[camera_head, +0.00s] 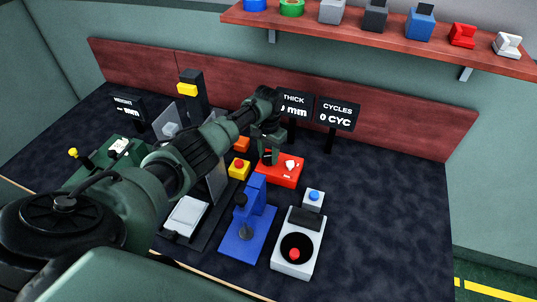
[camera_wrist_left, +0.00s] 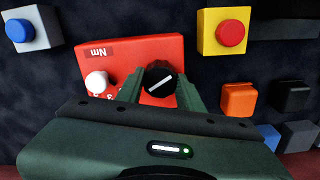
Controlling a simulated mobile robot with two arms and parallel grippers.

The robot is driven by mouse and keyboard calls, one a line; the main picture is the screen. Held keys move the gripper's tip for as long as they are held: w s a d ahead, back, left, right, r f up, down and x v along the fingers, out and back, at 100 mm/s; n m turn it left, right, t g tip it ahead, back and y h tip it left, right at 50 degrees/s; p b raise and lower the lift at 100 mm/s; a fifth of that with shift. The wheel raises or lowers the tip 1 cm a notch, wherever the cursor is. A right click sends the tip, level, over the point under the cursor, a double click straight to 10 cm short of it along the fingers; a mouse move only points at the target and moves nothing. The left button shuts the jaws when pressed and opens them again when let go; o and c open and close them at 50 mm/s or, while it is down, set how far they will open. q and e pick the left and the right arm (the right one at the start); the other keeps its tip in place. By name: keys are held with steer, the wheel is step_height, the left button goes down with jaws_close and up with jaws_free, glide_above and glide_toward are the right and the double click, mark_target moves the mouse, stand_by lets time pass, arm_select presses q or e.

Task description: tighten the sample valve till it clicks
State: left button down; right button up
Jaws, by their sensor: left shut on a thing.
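A red box (camera_head: 285,178) marked "Nm" stands on the dark bench. In the left wrist view the same red box (camera_wrist_left: 120,60) carries a round black knob (camera_wrist_left: 160,77) with a white pointer line, and a smaller white knob (camera_wrist_left: 97,82) beside it. No label names the sample valve; the black knob is the part in my grasp. My left gripper (camera_head: 268,158) reaches down over the box's far left part. In the left wrist view its two green fingers (camera_wrist_left: 160,92) are closed on either side of the black knob. My right gripper is not in view.
A yellow block with a red button (camera_head: 239,167) and an orange block (camera_head: 241,144) stand left of the box. A blue press (camera_head: 250,215) and a white device (camera_head: 299,245) stand in front. A shelf (camera_head: 390,42) hangs above. The bench's right side is clear.

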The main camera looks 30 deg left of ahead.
mark_target(268, 156)
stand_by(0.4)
arm_select(q)
steer(key=c, duration=0.9)
jaws_free()
steer(key=shift+r, duration=4)
